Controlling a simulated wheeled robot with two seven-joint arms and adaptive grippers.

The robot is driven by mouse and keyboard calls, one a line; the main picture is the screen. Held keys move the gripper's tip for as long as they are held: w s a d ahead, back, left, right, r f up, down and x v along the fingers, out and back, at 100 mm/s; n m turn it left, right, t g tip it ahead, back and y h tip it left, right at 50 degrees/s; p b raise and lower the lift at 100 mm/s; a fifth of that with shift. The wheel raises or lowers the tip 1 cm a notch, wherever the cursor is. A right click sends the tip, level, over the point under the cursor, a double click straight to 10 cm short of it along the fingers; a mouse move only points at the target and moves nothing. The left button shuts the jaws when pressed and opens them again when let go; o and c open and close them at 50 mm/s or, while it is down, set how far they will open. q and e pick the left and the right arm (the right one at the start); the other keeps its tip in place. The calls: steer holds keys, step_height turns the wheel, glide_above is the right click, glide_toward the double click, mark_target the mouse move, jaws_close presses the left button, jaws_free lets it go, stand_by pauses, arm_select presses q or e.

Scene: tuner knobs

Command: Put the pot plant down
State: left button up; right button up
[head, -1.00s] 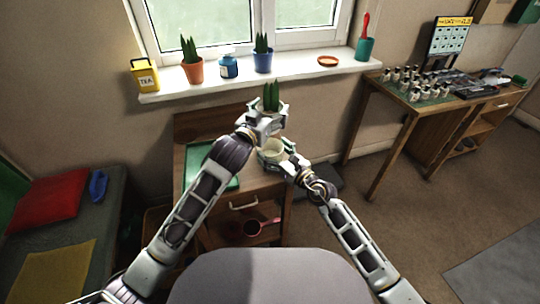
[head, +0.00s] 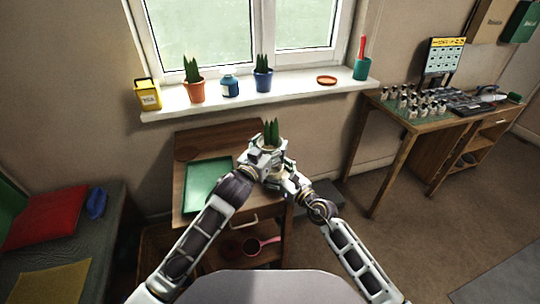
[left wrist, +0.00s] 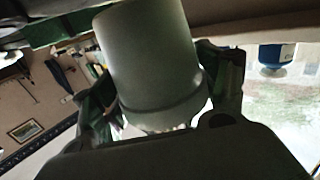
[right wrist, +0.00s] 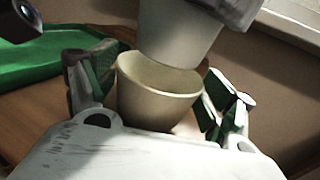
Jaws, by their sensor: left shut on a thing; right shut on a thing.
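The pot plant has green pointed leaves (head: 271,132) and a pale grey-white pot (left wrist: 150,60). My left gripper (head: 264,158) is shut on this pot and holds it upright over the small table. My right gripper (head: 282,180) is lower and shut on a cream empty-looking pot (right wrist: 155,100), its open mouth facing up. In the right wrist view the plant's pot (right wrist: 178,38) hangs right above the cream pot's mouth, overlapping its far rim. I cannot tell whether they touch. In the head view my grippers hide most of both pots.
The small wooden table (head: 205,138) holds a green tray (head: 207,185) left of my grippers. The windowsill (head: 300,93) behind carries two potted plants, a blue jar, a yellow tin and a terracotta saucer (head: 327,79). A workbench (head: 430,118) with several small items stands at right.

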arm_select(q)
steer(key=shift+f, duration=1.8)
steer(key=shift+f, duration=0.65)
steer(key=o, duration=1.3)
steer(key=shift+f, duration=0.15)
steer(key=shift+f, duration=0.1)
arm_select(e)
steer(key=shift+r, duration=0.1)
arm_select(q)
steer(key=shift+r, duration=0.65)
steer(key=shift+v, duration=3.75)
steer(key=shift+r, duration=0.2)
